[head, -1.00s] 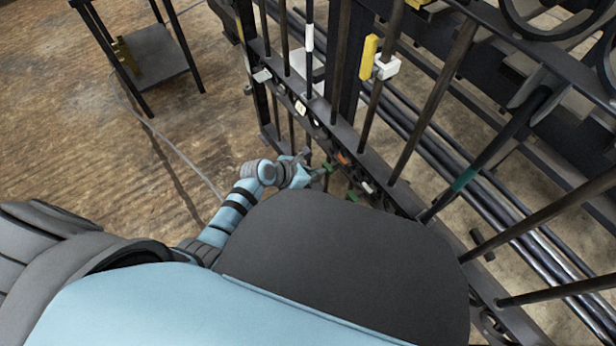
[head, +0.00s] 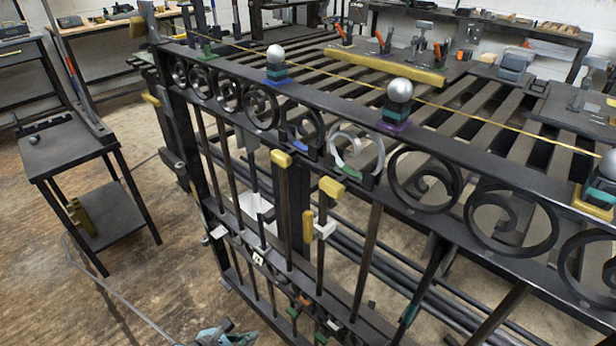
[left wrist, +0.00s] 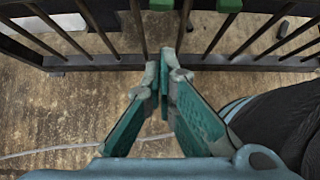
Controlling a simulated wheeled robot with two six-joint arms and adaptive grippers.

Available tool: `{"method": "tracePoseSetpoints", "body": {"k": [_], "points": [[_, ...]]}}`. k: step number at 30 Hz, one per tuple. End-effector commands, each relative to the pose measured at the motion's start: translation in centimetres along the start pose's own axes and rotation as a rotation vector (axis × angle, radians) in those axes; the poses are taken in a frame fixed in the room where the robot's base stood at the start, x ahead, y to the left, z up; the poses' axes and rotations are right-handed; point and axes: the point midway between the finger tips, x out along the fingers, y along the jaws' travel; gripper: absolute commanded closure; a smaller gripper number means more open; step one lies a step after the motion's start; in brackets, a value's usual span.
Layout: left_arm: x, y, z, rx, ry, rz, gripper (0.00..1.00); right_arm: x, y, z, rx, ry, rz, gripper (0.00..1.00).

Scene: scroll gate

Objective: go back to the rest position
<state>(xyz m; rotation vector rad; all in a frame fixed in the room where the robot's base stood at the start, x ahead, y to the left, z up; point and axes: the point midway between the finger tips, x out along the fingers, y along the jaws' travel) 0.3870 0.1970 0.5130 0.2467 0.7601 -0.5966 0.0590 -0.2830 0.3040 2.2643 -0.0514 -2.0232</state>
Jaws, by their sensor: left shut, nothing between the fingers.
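My left gripper (left wrist: 167,62) shows in the left wrist view with its two teal fingers brought together at the tips, nothing between them. Its tips are near the dark lower rail (left wrist: 95,62) of the gate; I cannot tell whether they touch it. In the head view only a small blue part of my left arm (head: 225,336) shows at the bottom edge, left of the gate's bars. The scroll gate (head: 330,118) runs from the upper left to the right, with dark scroll rings, upright bars and silver balls (head: 400,90) on its top rail. My right gripper is in neither view.
A small dark side table (head: 70,145) stands at the left. Yellow clamps (head: 330,187) sit on the gate's bars. A slatted workbench (head: 480,120) lies behind the gate.

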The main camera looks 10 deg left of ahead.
Motion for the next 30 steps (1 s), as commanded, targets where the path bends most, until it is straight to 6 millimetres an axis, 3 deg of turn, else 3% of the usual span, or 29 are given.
{"method": "tracePoseSetpoints", "body": {"k": [2,5,8,11,12,15,18,20,22,24,27,30], "points": [[0.0,0.0,0.0,0.018,0.0,0.001,1.0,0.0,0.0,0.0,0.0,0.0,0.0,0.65],[0.0,0.5,0.1,0.187,-0.003,0.023,1.0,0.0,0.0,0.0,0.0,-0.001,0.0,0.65],[0.3,2.5,-2.8,0.626,0.094,0.095,1.0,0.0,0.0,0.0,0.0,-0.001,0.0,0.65],[0.5,3.3,-10.9,1.277,0.345,0.05,1.0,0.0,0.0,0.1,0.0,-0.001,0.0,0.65],[0.1,2.8,-15.1,1.553,0.449,-0.038,1.0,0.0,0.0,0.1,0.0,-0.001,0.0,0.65],[-1.6,-0.6,-24.0,2.119,0.584,-0.354,1.0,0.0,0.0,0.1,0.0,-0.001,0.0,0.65],[-3.9,-5.3,-30.9,2.442,0.558,-0.666,1.0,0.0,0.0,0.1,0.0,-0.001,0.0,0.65],[-5.6,-8.4,-34.2,2.499,0.511,-0.804,1.0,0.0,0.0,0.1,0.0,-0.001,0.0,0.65],[-7.6,-12.7,-37.4,2.464,0.452,-0.915,1.0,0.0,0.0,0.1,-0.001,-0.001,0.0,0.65],[-11.0,-12.7,-33.5,2.461,0.454,-0.904,1.0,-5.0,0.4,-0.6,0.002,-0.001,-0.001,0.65],[-14.3,-13.2,-30.2,2.449,0.446,-0.904,1.0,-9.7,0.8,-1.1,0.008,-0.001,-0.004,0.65],[-16.7,-13.6,-27.7,2.44,0.44,-0.902,1.0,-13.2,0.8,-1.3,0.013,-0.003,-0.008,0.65]]}}
